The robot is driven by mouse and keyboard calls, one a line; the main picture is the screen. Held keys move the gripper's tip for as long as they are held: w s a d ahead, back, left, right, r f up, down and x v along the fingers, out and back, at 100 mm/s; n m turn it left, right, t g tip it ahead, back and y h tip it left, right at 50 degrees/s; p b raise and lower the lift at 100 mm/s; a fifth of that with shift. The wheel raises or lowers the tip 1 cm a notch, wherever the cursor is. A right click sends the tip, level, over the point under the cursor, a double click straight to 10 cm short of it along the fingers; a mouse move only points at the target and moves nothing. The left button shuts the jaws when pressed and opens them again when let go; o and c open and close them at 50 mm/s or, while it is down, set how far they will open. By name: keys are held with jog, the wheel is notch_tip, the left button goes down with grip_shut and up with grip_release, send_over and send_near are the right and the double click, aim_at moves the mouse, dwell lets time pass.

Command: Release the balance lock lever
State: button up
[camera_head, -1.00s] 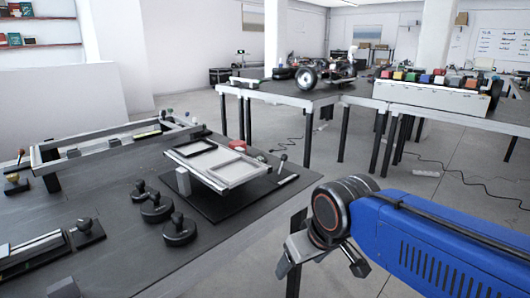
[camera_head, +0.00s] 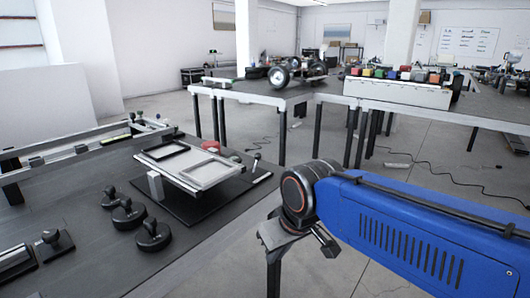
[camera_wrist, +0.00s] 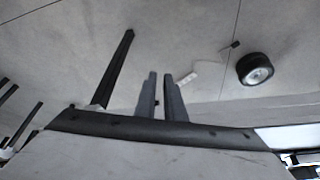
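A tilted balance platform (camera_head: 213,176) with a dark frame and a pale tray stands on a black base on the left workbench in the head view. A small upright lever with a dark ball knob (camera_head: 256,159) stands at the right end of that base; I cannot tell for sure that it is the balance lock lever. My gripper (camera_wrist: 160,82) shows in the wrist view as two grey fingers with a narrow empty gap between them. It is over the floor, apart from the lever. My blue arm is at right in the head view, well in front of the lever.
Several black knobbed weights (camera_head: 128,215) sit on the left bench (camera_head: 90,270). A metal rail frame (camera_head: 75,155) lies behind them. Farther tables hold a wheeled chassis (camera_head: 281,75) and a row of coloured blocks (camera_head: 392,73). Open floor with cables lies between the tables.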

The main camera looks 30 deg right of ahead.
jog(key=shift+g+y, duration=0.5)
jog(key=shift+g, duration=0.1)
jog(key=w+r, duration=0.2)
jog(key=w, duration=0.1)
jog(key=w+d+r, duration=0.1)
jog(key=w+r, duration=0.1)
jog(key=r, duration=0.1)
jog(key=w+d+r, duration=0.1)
jog(key=w+r, duration=0.1)
jog(key=w, duration=0.1)
jog(key=shift+w+d+r, duration=0.15)
jog(key=shift+w+d, duration=0.1)
jog(key=shift+w, duration=0.1)
grip_shut()
jog(key=n+y, duration=0.1)
jog(key=y, duration=0.2)
send_near(256, 162)
jog(key=s, duration=0.6)
jog(key=w+d+r+y, duration=0.1)
jog(key=w+d, duration=0.1)
jog(key=d, duration=0.3)
jog(key=w+d+r+n+t+y, duration=0.1)
jog(key=w+d, duration=0.2)
jog(key=d, duration=0.3)
jog(key=shift+w, duration=0.35)
